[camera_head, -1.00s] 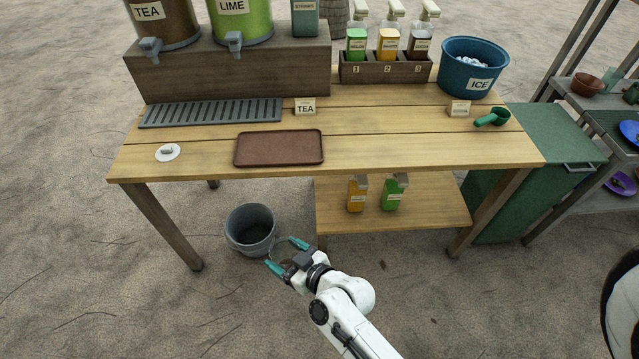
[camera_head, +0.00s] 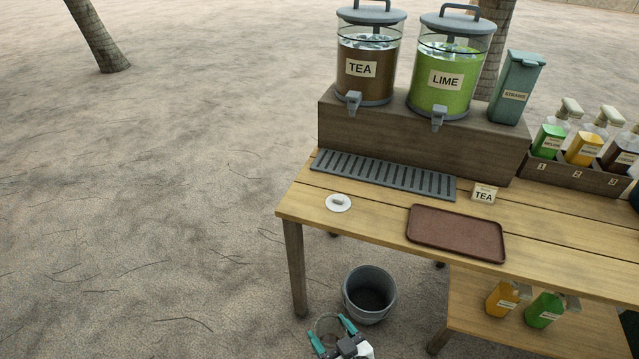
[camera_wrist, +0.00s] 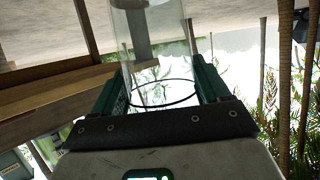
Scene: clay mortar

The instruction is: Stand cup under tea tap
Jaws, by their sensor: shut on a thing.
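The tea dispenser (camera_head: 369,62) stands on a wooden riser at the table's back left. Its grey tap (camera_head: 352,101) points forward over the slotted grey drip tray (camera_head: 384,176). My gripper (camera_head: 331,329) is low in front of the table, below the tabletop and near the bucket. It is shut on a clear cup (camera_head: 327,322), which is see-through and hard to make out in the head view. In the wrist view, the cup (camera_wrist: 168,40) sits between the two green fingers and its round rim shows. The drip tray is bare.
The lime dispenser (camera_head: 443,77) stands right of the tea. A brown tray (camera_head: 456,233), a white disc (camera_head: 338,203) and a TEA card (camera_head: 484,195) are on the table (camera_head: 375,222). A grey bucket (camera_head: 369,295) stands on the sand. Open sand lies to the left.

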